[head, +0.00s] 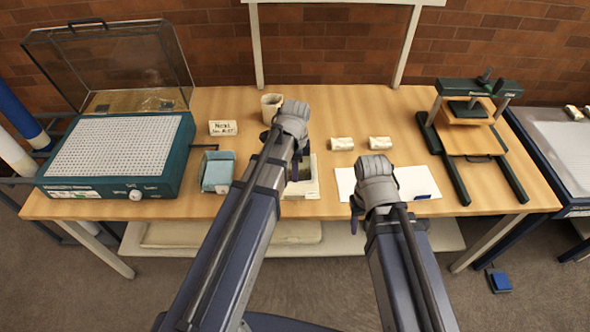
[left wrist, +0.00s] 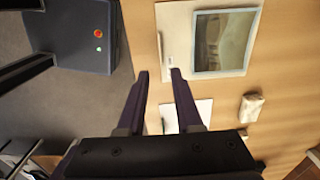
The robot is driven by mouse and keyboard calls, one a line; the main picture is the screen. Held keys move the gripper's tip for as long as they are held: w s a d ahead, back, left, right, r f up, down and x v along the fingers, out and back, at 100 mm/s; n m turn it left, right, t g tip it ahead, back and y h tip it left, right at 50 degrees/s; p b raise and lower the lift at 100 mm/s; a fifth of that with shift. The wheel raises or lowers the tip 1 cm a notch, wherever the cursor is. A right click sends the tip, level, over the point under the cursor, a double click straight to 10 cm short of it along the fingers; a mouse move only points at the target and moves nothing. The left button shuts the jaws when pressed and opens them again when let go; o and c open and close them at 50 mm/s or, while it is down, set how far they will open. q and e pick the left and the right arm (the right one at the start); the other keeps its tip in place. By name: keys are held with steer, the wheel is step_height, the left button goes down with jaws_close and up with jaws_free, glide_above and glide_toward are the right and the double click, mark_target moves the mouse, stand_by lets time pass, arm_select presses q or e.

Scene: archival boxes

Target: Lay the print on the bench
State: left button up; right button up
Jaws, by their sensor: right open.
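A picture in a pale white border, which looks like the print (left wrist: 222,42), lies flat near the bench's front edge in the left wrist view. In the head view its white lower part (head: 302,188) shows behind my left arm, which hides much of it. My left gripper (left wrist: 160,73) is open and empty, its fingertips beside the print near the bench edge; it shows also in the head view (head: 297,172). My right gripper (head: 357,215) is open at the bench front, by a white sheet (head: 415,180), mostly hidden by its own wrist.
The bench (head: 240,95) holds a teal perforated unit (head: 115,150) with a raised clear lid, a blue tray (head: 217,172), a label sign (head: 222,128), a beige cup (head: 271,106), two pale blocks (head: 342,143) and a green press (head: 470,125). Bare wood lies behind the blocks.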

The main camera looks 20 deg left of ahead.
arm_select(q)
steer(key=s+d+n+y, duration=0.1)
steer(key=s+d+n, duration=0.9)
steer(key=s, duration=0.3)
steer(key=shift+s+d+n, duration=0.15)
steer(key=shift+s+n, duration=0.1)
steer(key=shift+n, duration=0.25)
steer(key=shift+r, duration=0.1)
